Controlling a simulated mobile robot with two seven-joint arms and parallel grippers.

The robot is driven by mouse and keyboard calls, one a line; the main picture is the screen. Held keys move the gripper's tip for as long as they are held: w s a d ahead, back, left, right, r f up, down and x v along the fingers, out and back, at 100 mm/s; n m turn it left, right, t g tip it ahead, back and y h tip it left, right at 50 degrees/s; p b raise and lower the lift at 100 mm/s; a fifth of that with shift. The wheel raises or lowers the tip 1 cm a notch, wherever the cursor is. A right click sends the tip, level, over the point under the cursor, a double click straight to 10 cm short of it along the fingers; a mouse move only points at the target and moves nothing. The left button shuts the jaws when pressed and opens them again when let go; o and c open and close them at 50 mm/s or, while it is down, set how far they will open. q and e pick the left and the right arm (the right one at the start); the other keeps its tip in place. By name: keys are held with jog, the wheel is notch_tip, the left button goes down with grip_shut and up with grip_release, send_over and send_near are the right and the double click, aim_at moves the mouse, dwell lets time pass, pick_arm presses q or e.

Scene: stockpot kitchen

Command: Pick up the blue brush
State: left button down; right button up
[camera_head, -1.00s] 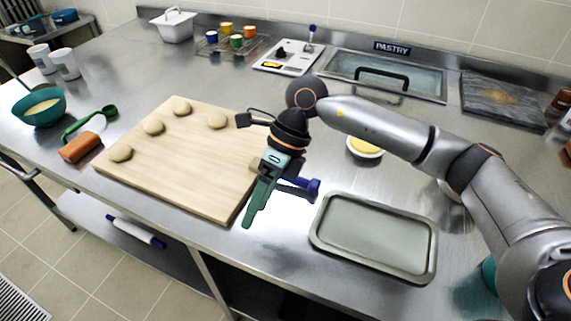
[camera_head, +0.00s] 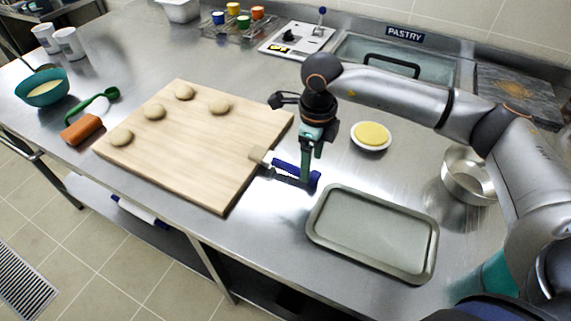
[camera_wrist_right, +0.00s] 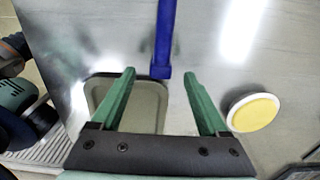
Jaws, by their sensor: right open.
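The blue brush (camera_head: 284,166) lies at the right edge of the wooden board (camera_head: 190,180). Its pale bristle head (camera_head: 257,154) is at the board's edge and its blue handle points right over the steel counter. My right gripper (camera_head: 306,178) points down at the handle's end, partly covering it in the head view. In the right wrist view the open fingers (camera_wrist_right: 159,74) have the end of the blue handle (camera_wrist_right: 165,38) between their tips, with gaps on both sides. I cannot tell the exact height. My left gripper is not in view.
A grey tray (camera_head: 320,238) lies just right of the brush. A white dish with yellow filling (camera_head: 371,136) and a metal bowl (camera_head: 465,172) stand farther right. Dough balls (camera_head: 219,107) sit on the board.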

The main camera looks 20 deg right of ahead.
aim_at(313, 174)
jog(key=f, duration=0.2)
jog(key=f+p, duration=0.1)
jog(key=f, duration=0.2)
jog(key=shift+s+d, duration=0.1)
jog(key=shift+d, duration=0.1)
grip_shut()
dwell(0.4)
